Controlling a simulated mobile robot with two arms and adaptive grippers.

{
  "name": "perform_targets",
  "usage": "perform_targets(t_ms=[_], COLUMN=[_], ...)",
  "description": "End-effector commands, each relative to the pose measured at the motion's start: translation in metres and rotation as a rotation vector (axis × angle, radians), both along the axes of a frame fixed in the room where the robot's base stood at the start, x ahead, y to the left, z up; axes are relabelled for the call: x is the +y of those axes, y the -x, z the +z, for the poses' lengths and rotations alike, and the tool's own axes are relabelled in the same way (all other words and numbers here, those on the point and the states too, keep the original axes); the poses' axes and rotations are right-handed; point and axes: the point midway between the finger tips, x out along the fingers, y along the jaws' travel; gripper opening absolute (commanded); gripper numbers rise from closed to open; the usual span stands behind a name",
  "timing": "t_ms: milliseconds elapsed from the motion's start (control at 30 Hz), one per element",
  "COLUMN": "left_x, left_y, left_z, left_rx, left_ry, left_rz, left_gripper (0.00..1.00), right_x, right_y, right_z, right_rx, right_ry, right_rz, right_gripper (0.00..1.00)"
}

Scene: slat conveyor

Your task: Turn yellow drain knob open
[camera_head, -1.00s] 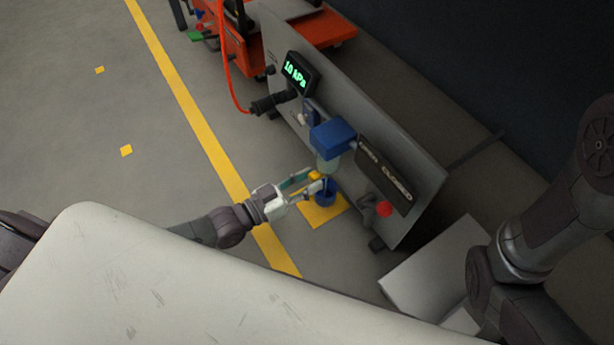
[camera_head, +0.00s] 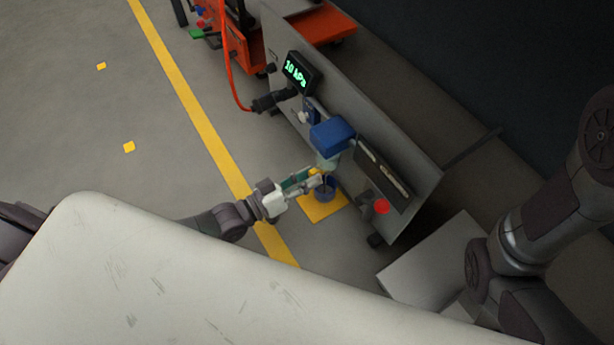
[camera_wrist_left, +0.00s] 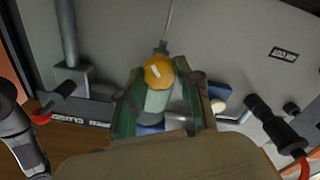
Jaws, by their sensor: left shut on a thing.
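The yellow drain knob (camera_head: 314,171) sits at the bottom of the filter bowl under a blue housing (camera_head: 332,137) on the grey panel. In the left wrist view the knob (camera_wrist_left: 158,72) shows a pale mark on its face, slightly slanted. My left gripper (camera_head: 312,178) reaches in from the left and is shut on the knob. Its green-sided fingers (camera_wrist_left: 168,77) stand on either side of it in the wrist view. The fingers partly hide the knob in the head view. My right gripper is not in view; only right arm links show.
A display (camera_head: 297,72) reads 10 kPa. Open floor lies left.

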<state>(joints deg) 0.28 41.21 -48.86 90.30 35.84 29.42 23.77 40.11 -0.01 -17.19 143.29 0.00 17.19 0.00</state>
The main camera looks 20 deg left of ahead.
Motion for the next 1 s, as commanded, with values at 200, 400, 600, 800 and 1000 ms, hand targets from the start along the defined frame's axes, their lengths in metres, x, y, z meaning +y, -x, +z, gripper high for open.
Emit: perform_targets(t_ms=[200,400,600,800,1000], left_x=[0.0,0.0,0.001,0.016,0.043], left_y=[0.001,0.0,0.001,0.021,0.056], left_z=[-0.001,0.0,0.0,-0.002,-0.002], left_rx=[0.0,0.0,0.0,0.004,0.005], left_ry=[-0.001,-0.001,-0.002,-0.004,-0.005], left_rz=[0.0,0.0,0.0,-0.001,0.0], left_gripper=[0.46,0.6,0.6,0.6,0.6], right_x=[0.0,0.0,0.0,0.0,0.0], right_y=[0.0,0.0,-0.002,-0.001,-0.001], right_z=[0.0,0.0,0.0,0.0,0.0], right_rx=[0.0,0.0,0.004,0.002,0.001], right_ry=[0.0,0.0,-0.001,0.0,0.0], right_rz=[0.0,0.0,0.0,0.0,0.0], right_gripper=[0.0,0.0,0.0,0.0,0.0])
